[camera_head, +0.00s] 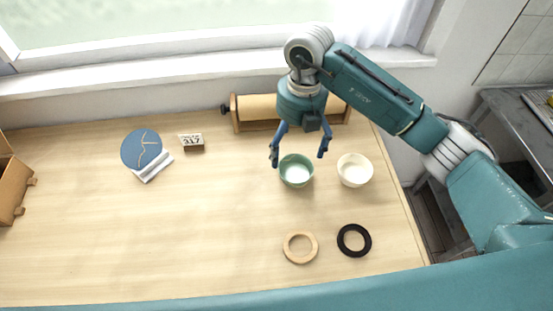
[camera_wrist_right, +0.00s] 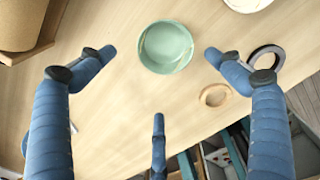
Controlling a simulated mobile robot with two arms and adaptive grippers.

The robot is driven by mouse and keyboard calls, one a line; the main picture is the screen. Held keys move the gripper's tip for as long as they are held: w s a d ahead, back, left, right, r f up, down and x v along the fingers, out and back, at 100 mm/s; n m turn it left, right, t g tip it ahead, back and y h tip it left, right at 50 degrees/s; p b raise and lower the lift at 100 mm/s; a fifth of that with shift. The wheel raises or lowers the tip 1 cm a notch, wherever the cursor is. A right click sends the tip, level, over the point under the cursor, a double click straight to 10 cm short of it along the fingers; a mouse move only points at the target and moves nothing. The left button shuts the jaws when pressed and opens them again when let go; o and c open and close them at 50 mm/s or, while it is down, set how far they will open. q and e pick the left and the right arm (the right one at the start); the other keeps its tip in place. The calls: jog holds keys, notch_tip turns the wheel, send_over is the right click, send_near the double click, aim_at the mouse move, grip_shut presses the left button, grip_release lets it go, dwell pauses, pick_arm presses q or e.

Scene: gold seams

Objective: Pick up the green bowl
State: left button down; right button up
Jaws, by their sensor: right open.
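The green bowl (camera_head: 297,171) stands upright on the wooden table, right of the middle, and looks empty. It also shows in the right wrist view (camera_wrist_right: 166,48), with thin gold lines on its wall. My right gripper (camera_head: 298,155) is above and behind the bowl, its fingers spread on either side of it. In the right wrist view the open fingers (camera_wrist_right: 160,58) have nothing between them, and the bowl lies beyond them. No contact with the bowl shows. My left gripper does not show.
A cream bowl (camera_head: 355,170) stands close to the right of the green one. A wooden ring (camera_head: 287,251) and a black ring (camera_head: 342,246) lie in front. A wooden roll holder (camera_head: 259,106) stands behind. A blue plate (camera_head: 141,146) and a small number block (camera_head: 192,142) are left. The table's left middle is clear.

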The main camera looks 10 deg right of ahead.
jog(key=p, duration=0.1)
send_over(295, 174)
jog(key=shift+h, duration=0.3)
jog(key=f, duration=0.4)
jog(key=shift+s+d+f, duration=0.1)
jog(key=shift+s+d, duration=0.1)
jog(key=shift+f, duration=0.35)
jog(key=shift+f+p, duration=0.25)
jog(key=shift+p, duration=0.05)
jog(key=f+p, duration=0.1)
jog(key=f, duration=0.1)
jog(key=f+p, duration=0.1)
jog(key=f, duration=0.1)
jog(key=shift+w+a+f, duration=0.1)
jog(key=shift+a+f, duration=0.1)
jog(key=shift+f, duration=0.25)
jog(key=shift+c, duration=1)
jog(key=c, duration=0.9)
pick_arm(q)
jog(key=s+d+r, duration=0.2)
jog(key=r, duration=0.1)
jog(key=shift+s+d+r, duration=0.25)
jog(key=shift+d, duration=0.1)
pick_arm(e)
jog(key=shift+c, duration=1)
